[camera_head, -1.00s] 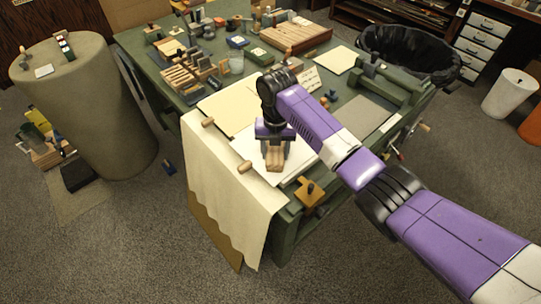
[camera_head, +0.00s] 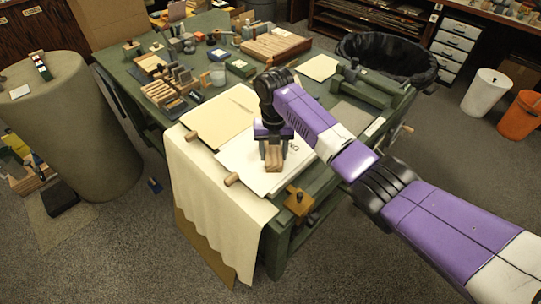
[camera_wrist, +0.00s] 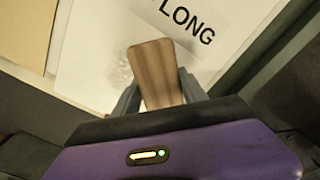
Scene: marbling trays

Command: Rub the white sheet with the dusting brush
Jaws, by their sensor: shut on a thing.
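The white sheet (camera_head: 238,158) lies on the near part of the green table. In the wrist view the white sheet (camera_wrist: 95,72) carries printed letters, with "LONG" readable, and a faint grey smudge left of the brush. My gripper (camera_head: 272,152) is over the sheet, shut on the wooden block of the dusting brush (camera_head: 274,160). In the wrist view the brush (camera_wrist: 155,72) stands between the two grey fingers of my gripper (camera_wrist: 157,95). Its underside is hidden, so I cannot tell whether it touches the sheet.
A cream sheet (camera_head: 215,120) lies just behind the white one. A cream cloth (camera_head: 205,200) hangs over the table's front edge. A small wooden block with a dark knob (camera_head: 300,198) sits at the near corner. Presses, blocks and a black-lined bin (camera_head: 388,58) stand farther back.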

